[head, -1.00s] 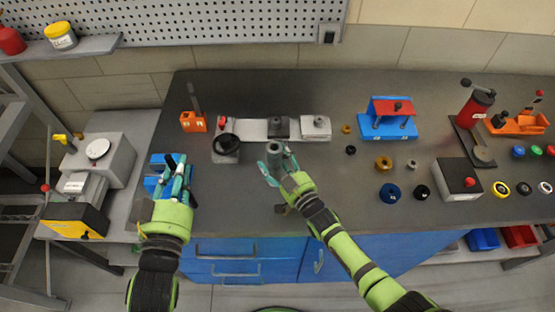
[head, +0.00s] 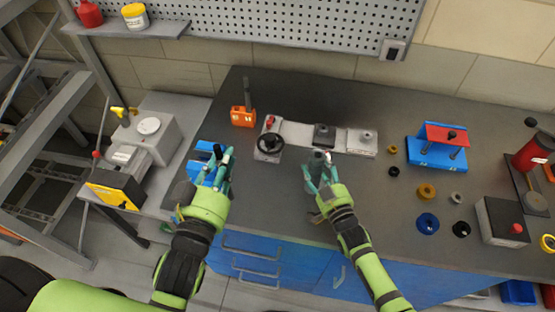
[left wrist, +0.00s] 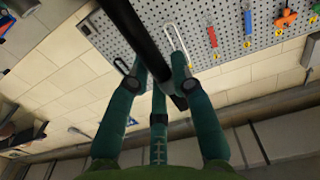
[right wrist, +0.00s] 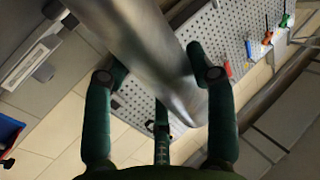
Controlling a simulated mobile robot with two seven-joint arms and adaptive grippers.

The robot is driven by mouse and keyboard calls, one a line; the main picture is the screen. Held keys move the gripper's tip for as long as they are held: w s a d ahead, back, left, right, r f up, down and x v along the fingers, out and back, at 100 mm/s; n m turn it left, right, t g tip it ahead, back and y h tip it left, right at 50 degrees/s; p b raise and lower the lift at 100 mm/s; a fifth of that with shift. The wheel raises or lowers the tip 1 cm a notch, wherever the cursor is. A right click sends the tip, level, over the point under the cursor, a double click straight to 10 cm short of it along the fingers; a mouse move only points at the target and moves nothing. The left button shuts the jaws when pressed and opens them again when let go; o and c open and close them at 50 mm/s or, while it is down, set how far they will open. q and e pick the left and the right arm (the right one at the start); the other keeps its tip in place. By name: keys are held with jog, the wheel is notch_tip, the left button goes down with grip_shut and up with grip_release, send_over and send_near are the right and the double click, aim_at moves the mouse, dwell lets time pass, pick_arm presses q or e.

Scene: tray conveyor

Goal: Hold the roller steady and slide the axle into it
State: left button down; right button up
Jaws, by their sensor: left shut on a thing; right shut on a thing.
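My left gripper (head: 223,168) is shut on the dark axle (left wrist: 135,28), a black rod that crosses between its fingers in the left wrist view. In the head view this gripper is at the blue holder (head: 203,158) and hides most of the axle. My right gripper (head: 321,176) is shut on the roller (right wrist: 150,50), a grey metal cylinder that fills the middle of the right wrist view. In the head view the roller (head: 317,160) stands up between the fingers, in front of the grey fixture. The axle and the roller are well apart.
A grey fixture (head: 298,132) with a black handwheel (head: 271,145) lies behind the grippers. A blue stand (head: 436,153) and loose rings are at the right. The bench between the grippers is mostly clear.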

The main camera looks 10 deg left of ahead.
pick_arm(q)
jog(key=w+d+r+m+g+h, duration=0.1)
jog(key=w+d+r+m+h, duration=0.2)
jog(key=w+d, duration=0.4)
jog(key=w+d+r+m+g+h, duration=0.2)
jog(key=w+d+r+h, duration=0.3)
jog(key=d, duration=0.6)
jog(key=w+m+h, duration=0.1)
jog(key=w, duration=0.1)
jog(key=shift+w+d+r+m+h, duration=0.2)
jog(key=shift+w+m+h, duration=0.1)
jog(key=shift+w+h, duration=0.1)
jog(key=shift+s, duration=0.1)
jog(key=shift+f, duration=2.05)
jog(key=shift+f, duration=2.9)
jog(key=c, duration=1)
grip_release()
jog(key=shift+f, duration=0.1)
